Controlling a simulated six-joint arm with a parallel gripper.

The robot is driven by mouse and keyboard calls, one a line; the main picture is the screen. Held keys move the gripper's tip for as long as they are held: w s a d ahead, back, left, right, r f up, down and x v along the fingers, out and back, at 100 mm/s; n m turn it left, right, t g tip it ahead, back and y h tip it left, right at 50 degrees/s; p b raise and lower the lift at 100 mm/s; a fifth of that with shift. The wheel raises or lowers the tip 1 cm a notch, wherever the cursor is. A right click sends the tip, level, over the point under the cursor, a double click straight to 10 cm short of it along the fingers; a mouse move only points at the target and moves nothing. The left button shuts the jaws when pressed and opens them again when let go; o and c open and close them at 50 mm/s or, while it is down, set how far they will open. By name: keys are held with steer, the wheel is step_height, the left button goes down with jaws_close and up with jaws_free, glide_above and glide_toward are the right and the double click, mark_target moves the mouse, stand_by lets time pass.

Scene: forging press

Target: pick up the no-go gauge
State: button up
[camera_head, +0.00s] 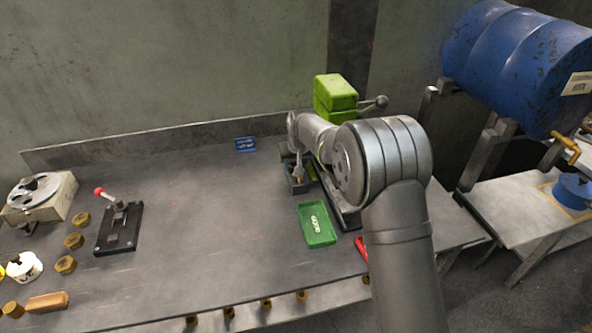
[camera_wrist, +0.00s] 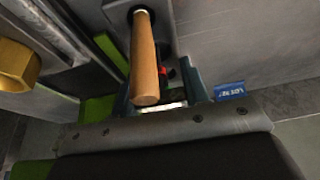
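I cannot pick out the no-go gauge for certain. In the wrist view a small red spot (camera_wrist: 163,71) shows beside a wooden handle (camera_wrist: 145,60), partly hidden by it. My gripper (camera_head: 297,178) is at the back of the bench in the head view, low beside a dark fixture and left of the green machine. My own arm covers part of that area.
A green tray (camera_head: 317,226) lies in front of my gripper, with a red item (camera_head: 361,247) partly behind my arm. A green machine (camera_head: 335,95) stands behind. A blue tag (camera_head: 246,144) lies at the back. A toggle clamp (camera_head: 119,225) and brass nuts sit left. The bench middle is clear.

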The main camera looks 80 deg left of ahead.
steer(key=shift+c, duration=0.8)
steer(key=shift+r, duration=0.15)
steer(key=shift+r, duration=0.25)
step_height(320, 180, up, 4)
steer(key=shift+f, duration=0.2)
steer(key=w+d+r, duration=0.6)
steer(key=w, duration=0.3)
steer(key=shift+w+a+f, duration=0.2)
steer(key=shift+w+f, duration=0.4)
steer(key=shift+w, duration=0.35)
steer(key=shift+w+a+f, duration=0.25)
steer(key=shift+w+f, duration=0.4)
steer(key=shift+w, duration=0.25)
steer(key=shift+w+a+f, duration=0.2)
steer(key=shift+w+f, duration=0.4)
steer(key=shift+w, duration=0.35)
steer(key=shift+f, duration=1.6)
